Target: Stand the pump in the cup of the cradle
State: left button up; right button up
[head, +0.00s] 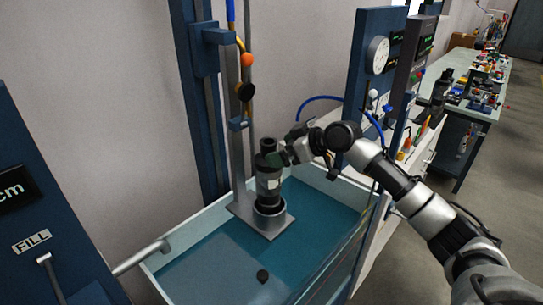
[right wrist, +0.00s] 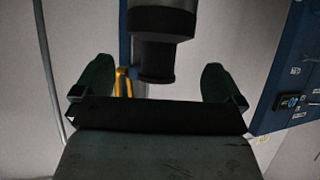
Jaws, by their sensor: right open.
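The cradle's square base plate (head: 242,212) sits in the water tank. My right gripper (head: 282,157) is beside the pump's upper part, on its right. In the right wrist view the two dark fingers of my right gripper (right wrist: 158,85) are spread apart, and the pump's narrow end (right wrist: 157,60) shows between them, with gaps on both sides. The pump's lowest part is hidden inside the cup. My left gripper is not in view.
The tank's pale rim (head: 207,237) surrounds the blue water. A small dark object (head: 262,275) is in the tank, in front of the cradle. A blue upright column (head: 203,100) rises behind the pump. A gauge panel (head: 377,60) stands to the right, behind my right arm.

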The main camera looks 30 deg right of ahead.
jog(key=b+v, duration=0.1)
jog(key=v, duration=0.6)
jog(key=shift+b, duration=0.4)
jog(key=shift+s, duration=0.1)
